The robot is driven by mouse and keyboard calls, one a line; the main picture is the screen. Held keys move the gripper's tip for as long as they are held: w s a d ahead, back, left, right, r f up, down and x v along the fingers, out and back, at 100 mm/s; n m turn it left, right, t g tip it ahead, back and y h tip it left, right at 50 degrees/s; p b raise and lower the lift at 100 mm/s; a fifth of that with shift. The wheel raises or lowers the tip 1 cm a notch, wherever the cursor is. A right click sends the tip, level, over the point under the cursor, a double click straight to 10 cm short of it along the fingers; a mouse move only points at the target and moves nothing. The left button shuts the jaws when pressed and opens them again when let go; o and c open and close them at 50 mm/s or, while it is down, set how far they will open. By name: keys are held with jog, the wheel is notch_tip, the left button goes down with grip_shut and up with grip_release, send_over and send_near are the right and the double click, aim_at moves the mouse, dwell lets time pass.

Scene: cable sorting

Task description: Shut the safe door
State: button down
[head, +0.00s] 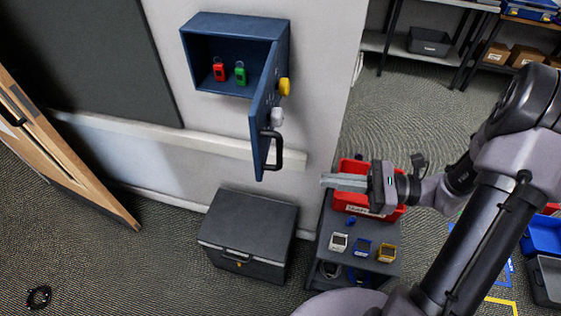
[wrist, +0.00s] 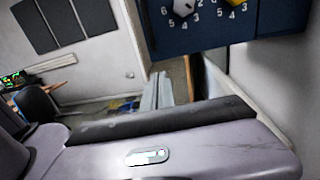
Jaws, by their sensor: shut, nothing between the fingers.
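A blue wall safe (head: 235,30) hangs on the white wall with its door (head: 263,105) swung wide open toward me. The door has a black handle (head: 275,150), a white knob (head: 276,117) and a yellow knob (head: 284,87). Inside the safe hang a red padlock (head: 219,70) and a green padlock (head: 240,73). My gripper (head: 325,181) is shut and empty, to the right of the door handle and apart from it. In the wrist view, the door's lower part (wrist: 213,38) with its dials shows at the top, above my gripper's fingers (wrist: 155,92).
A dark lidded box (head: 250,232) stands on the floor below the safe. A low dark stand holds a red bin (head: 352,170) and several small devices (head: 362,247) below my gripper. A wooden door or panel (head: 60,150) leans at the left. Shelves (head: 375,42) stand at the back right.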

jog(key=b+x, duration=0.2)
jog(key=x, duration=1)
jog(key=shift+a, duration=0.2)
